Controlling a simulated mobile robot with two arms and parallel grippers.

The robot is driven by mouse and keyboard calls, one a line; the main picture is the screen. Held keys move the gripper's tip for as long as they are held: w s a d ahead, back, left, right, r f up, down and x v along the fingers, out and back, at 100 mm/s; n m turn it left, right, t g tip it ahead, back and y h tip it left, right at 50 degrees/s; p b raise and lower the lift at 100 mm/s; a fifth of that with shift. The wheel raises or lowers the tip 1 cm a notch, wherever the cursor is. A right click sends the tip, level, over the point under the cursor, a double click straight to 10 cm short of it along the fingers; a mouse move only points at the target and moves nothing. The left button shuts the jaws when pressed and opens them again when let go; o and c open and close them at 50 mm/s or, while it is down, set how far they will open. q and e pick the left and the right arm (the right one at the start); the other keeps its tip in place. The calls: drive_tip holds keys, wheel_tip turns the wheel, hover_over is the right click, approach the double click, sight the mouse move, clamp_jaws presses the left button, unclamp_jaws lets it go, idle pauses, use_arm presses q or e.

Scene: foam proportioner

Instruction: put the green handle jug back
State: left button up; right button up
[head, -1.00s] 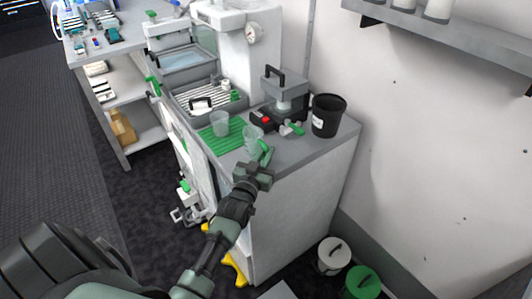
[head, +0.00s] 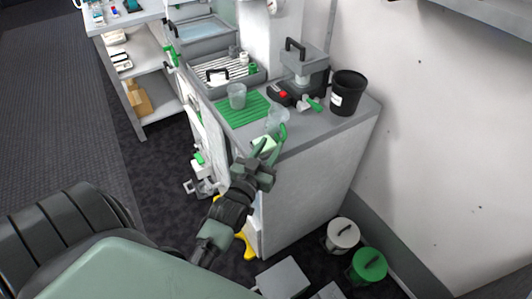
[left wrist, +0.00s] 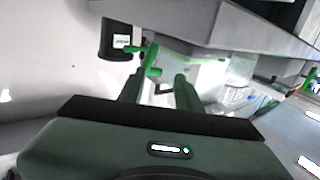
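The clear jug (head: 278,117) is at the front edge of the grey counter, just beyond my left gripper (head: 266,145) in the head view. Its green handle is hard to separate from my green fingers there. In the left wrist view my left gripper (left wrist: 158,85) has its two green fingers spread, with a gap between them. A clear vessel (left wrist: 240,68) shows to their right. I see no jug between the fingers; a pale patch behind them is unclear. My right gripper is not in view.
A clear cup (head: 237,95) stands on the green ribbed mat (head: 240,109). A black bucket (head: 347,92) and a green-handled valve (head: 312,102) are on the counter's right part.

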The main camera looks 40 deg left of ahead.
use_arm(q)
drive_tip(key=s+d+f+m+g+h, duration=0.1)
drive_tip(key=d+f+m+g+h, duration=0.15)
drive_tip(key=d+f, duration=0.75)
drive_tip(key=s+d+f+g+h, duration=0.15)
drive_tip(key=s+f, duration=0.25)
drive_tip(key=f, duration=0.6)
drive_tip(key=s+d+f+g, duration=0.1)
drive_tip(key=s+f+g, duration=0.25)
drive_tip(key=f, duration=0.65)
drive_tip(key=s+f+m+g, duration=0.2)
drive_tip(key=s+f+g, duration=0.3)
drive_tip(key=s+f, duration=1)
drive_tip(key=s+a+f+g, duration=0.1)
drive_tip(key=s+f+g, duration=0.1)
drive_tip(key=s, duration=0.7)
drive_tip(key=s+a+f+g, duration=0.2)
drive_tip(key=s+f, duration=0.2)
drive_tip(key=s, duration=0.6)
drive_tip(key=shift+s+f+y, duration=0.3)
drive_tip(key=shift+f, duration=0.1)
drive_tip(key=shift+s, duration=0.15)
